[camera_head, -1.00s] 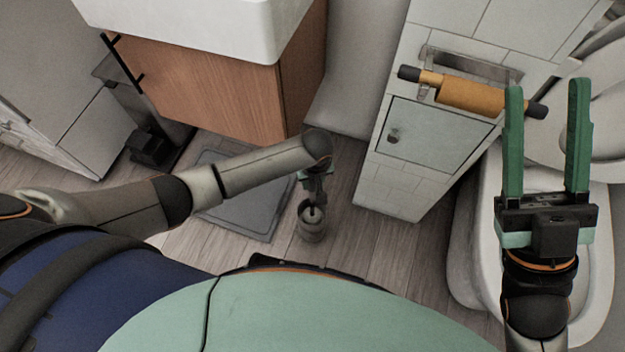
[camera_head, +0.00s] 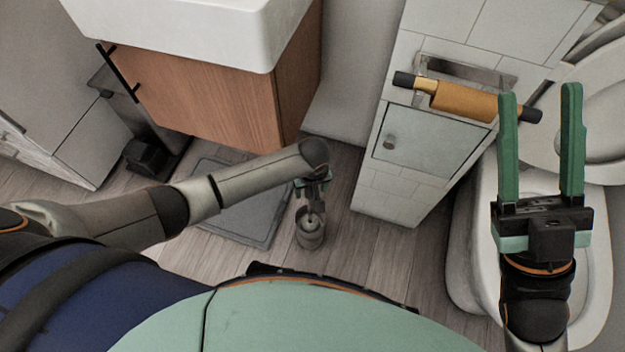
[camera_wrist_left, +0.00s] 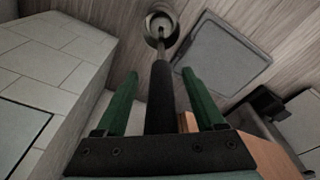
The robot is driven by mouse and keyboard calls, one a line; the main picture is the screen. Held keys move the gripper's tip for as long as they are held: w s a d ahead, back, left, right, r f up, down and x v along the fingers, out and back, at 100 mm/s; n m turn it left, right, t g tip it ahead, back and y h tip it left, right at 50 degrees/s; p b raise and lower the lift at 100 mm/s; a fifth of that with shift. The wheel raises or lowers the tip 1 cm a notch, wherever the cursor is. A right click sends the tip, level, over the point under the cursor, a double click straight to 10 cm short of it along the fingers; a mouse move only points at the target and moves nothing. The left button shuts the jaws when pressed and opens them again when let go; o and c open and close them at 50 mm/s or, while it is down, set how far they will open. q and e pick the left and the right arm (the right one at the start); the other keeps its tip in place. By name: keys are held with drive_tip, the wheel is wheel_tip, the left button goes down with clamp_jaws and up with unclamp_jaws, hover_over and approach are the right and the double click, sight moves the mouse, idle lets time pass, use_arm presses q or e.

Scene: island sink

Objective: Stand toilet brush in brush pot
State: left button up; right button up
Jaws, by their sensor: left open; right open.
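The brush pot (camera_head: 310,238) stands on the floor below my left gripper (camera_head: 313,186). The left wrist view also shows the pot (camera_wrist_left: 150,28) at the top, beyond the fingertips. The toilet brush's dark handle (camera_wrist_left: 160,95) runs between the green fingers of my left gripper (camera_wrist_left: 158,76), with gaps on both sides. My left gripper is open around the handle. The thin lower stem reaches into the pot's mouth, so the brush stands in the pot; its head is hidden inside. My right gripper (camera_head: 540,145) is open and empty, above the toilet.
The wooden vanity (camera_head: 215,95) with a white sink (camera_head: 190,30) is at upper left. A grey mat (camera_head: 235,215) lies left of the pot. A tiled wall block (camera_head: 395,195) with a roll holder (camera_head: 465,101) and the toilet (camera_head: 465,240) are right. Floor is clear right of the pot.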

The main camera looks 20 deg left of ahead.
use_arm(q)
drive_tip(key=shift+s+a+r+p, duration=0.1)
drive_tip(key=shift+s+r+p, duration=0.15)
drive_tip(key=shift+r+p, duration=0.2)
drive_tip(key=shift+s+a+r+p, duration=0.1)
drive_tip(key=shift+s+r+p, duration=0.1)
drive_tip(key=shift+r+p, duration=0.25)
use_arm(e)
drive_tip(key=w+d+f+m+g+h+p, duration=0.1)
drive_tip(key=w+f+m+h+p, duration=0.1)
drive_tip(key=w+f+m+h, duration=0.5)
use_arm(q)
wheel_tip(320, 180, up, 10)
drive_tip(key=d+p, duration=0.1)
drive_tip(key=p, duration=0.1)
drive_tip(key=shift+s+r, duration=0.2)
drive_tip(key=shift+r, duration=0.05)
use_arm(e)
wheel_tip(320, 180, down, 17)
drive_tip(key=d+m+g+h, duration=0.1)
drive_tip(key=m+g+h, duration=0.1)
drive_tip(key=g+h, duration=0.2)
drive_tip(key=shift+s+r+g, duration=0.2)
drive_tip(key=shift+s+g, duration=0.25)
drive_tip(key=shift+g, duration=0.95)
use_arm(q)
drive_tip(key=shift+d, duration=0.1)
